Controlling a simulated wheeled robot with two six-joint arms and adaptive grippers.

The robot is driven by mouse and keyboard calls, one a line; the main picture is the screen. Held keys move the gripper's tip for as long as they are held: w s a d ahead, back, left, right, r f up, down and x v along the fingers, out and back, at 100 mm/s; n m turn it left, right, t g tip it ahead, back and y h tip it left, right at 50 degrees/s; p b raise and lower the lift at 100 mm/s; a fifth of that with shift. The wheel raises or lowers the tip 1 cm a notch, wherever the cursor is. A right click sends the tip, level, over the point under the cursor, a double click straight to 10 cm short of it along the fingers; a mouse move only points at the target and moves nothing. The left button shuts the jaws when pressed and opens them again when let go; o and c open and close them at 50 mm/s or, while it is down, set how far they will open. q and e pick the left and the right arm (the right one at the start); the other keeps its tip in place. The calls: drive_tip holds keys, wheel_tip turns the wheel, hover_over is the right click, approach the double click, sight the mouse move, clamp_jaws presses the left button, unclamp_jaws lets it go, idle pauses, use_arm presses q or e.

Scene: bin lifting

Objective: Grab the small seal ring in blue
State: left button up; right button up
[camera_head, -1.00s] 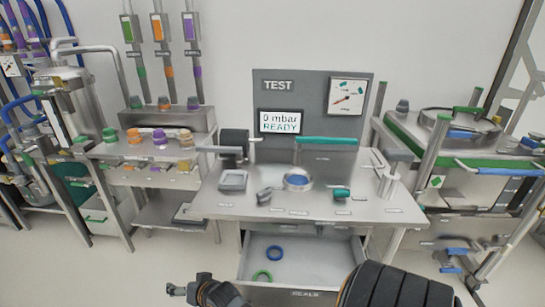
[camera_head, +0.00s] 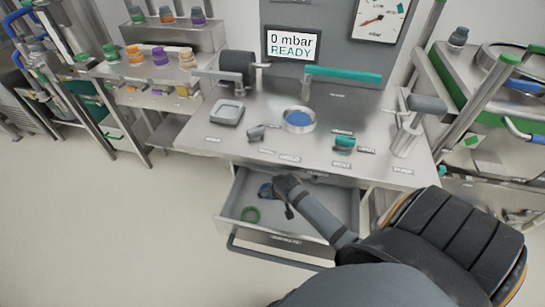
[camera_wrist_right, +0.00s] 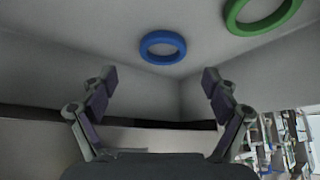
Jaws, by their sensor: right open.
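The small blue seal ring (camera_wrist_right: 163,60) lies in the open drawer, upper middle of the right wrist view. In the head view, the blue ring (camera_head: 264,191) is partly hidden beside my right gripper. My right gripper (camera_wrist_right: 159,80) is open and empty. Its two fingers stand apart on either side below the ring in the wrist view, not touching it. In the head view, my right gripper (camera_head: 283,197) reaches over the drawer (camera_head: 231,201). My left gripper is not in view.
A green ring (camera_head: 250,222) lies nearer the drawer's front; it shows at the top right of the wrist view (camera_wrist_right: 250,30). Drawer walls surround both rings. The worktop (camera_head: 215,143) overhangs behind, holding a round fixture with a blue inside (camera_head: 298,120).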

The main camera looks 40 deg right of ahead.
drive_tip(key=shift+w+f, duration=0.3)
drive_tip(key=shift+f, duration=0.2)
drive_tip(key=shift+w+d+f, duration=0.1)
drive_tip(key=shift+d+f, duration=0.05)
drive_tip(key=x, duration=0.2)
drive_tip(key=b+x, duration=0.1)
drive_tip(key=x, duration=0.2)
drive_tip(key=shift+w+a, duration=0.2)
drive_tip(key=shift+w, duration=0.15)
drive_tip(key=shift+s, duration=0.1)
drive_tip(key=c, duration=1)
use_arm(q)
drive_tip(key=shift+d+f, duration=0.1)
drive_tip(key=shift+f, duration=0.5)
use_arm(e)
drive_tip(key=shift+c, duration=0.3)
